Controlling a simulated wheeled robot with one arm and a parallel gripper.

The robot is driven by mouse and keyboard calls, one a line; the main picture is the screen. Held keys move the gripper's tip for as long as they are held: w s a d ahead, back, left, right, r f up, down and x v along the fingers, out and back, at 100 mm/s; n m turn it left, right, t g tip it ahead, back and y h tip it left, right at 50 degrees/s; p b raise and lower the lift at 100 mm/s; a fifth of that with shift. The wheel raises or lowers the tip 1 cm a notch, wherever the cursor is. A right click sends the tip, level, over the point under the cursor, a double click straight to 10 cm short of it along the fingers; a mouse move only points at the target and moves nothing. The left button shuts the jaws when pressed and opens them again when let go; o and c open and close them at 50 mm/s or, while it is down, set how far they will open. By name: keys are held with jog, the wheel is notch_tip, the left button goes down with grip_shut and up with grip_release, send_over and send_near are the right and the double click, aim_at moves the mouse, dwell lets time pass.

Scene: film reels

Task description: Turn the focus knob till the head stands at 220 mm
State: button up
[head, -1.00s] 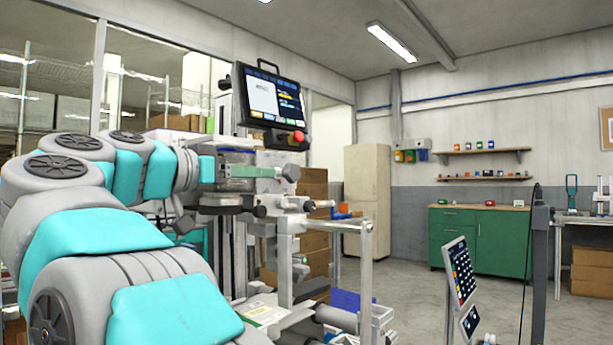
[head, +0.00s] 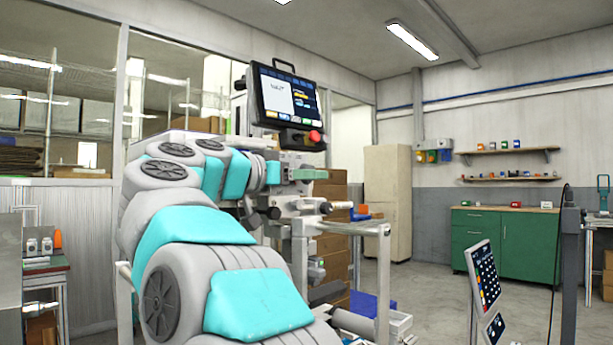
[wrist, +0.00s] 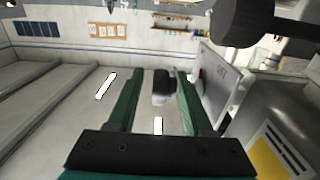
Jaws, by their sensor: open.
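In the wrist view my gripper (wrist: 159,76) is open, its two green fingers apart. A short dark cylinder with a pale end (wrist: 163,87) shows between the fingers; I cannot tell whether it is the focus knob or how far off it is. A large dark round knob (wrist: 262,20) is at the upper right, outside the fingers. In the head view my gripper's green finger (head: 309,174) is beside the machine, below the tilted screen (head: 287,98). A dark-ended knob (head: 325,208) sticks out to the right below it. The screen's reading is too small to make out.
A red button (head: 315,136) sits under the screen. A metal rail frame (head: 345,228) stands in front of the machine. A tilted panel on a post (head: 484,276) is at the right. Open floor lies before the green cabinet (head: 503,242).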

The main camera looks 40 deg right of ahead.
jog(key=shift+d, duration=0.1)
grip_shut()
dwell(0.3)
